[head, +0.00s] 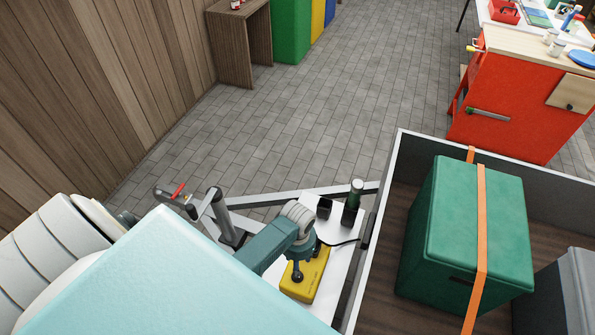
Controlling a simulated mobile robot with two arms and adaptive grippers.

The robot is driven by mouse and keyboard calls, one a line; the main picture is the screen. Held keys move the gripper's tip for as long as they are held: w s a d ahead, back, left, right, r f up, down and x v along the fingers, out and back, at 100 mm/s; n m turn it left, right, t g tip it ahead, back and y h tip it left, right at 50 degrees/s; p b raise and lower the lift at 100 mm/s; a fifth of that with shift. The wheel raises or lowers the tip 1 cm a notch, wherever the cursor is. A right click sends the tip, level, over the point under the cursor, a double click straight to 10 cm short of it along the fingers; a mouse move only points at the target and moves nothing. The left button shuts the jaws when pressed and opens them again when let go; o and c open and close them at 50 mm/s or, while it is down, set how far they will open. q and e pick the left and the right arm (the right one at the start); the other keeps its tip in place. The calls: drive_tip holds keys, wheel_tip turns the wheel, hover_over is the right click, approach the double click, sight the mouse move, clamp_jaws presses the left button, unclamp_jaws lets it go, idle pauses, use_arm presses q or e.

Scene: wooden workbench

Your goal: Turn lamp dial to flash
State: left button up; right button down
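A yellow box (305,280) lies on a white panel (342,240) at the lower centre. It has a black knob on top, and dark print too small to read. A dark cable runs from it to the right. A teal arm of mine comes in from the lower left, its grey and teal wrist just above the box's far left side. I take it as the left; its gripper (298,262) points down at the knob. The fingers are mostly hidden, so I cannot tell whether they are open or touch the knob. No right gripper shows.
A walled cargo bed (385,290) at right holds a green strapped box (450,230). Paved floor lies behind.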

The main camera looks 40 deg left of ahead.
use_arm(q)
wheel_tip(320, 180, up, 2)
drive_tip(key=shift+r, duration=0.15)
idle(0.6)
drive_tip(key=s+d+r+m+t, duration=0.1)
drive_tip(key=s+d+r+t, duration=0.1)
drive_tip(key=s+r, duration=0.55)
drive_tip(key=s+d+r+m+t, duration=0.1)
drive_tip(key=s+d+r+t, duration=0.3)
drive_tip(key=r, duration=0.7)
wheel_tip(320, 180, down, 25)
drive_tip(key=s+a+g, duration=0.1)
drive_tip(key=s+g, duration=0.1)
drive_tip(key=g, duration=0.2)
drive_tip(key=s+a+f+g+b, duration=0.1)
drive_tip(key=s+a+f, duration=0.2)
drive_tip(key=s+f, duration=1.5)
drive_tip(key=shift+s+a+f+b, duration=0.15)
drive_tip(key=shift+a+f+b, duration=0.05)
drive_tip(key=shift+f+b, duration=0.15)
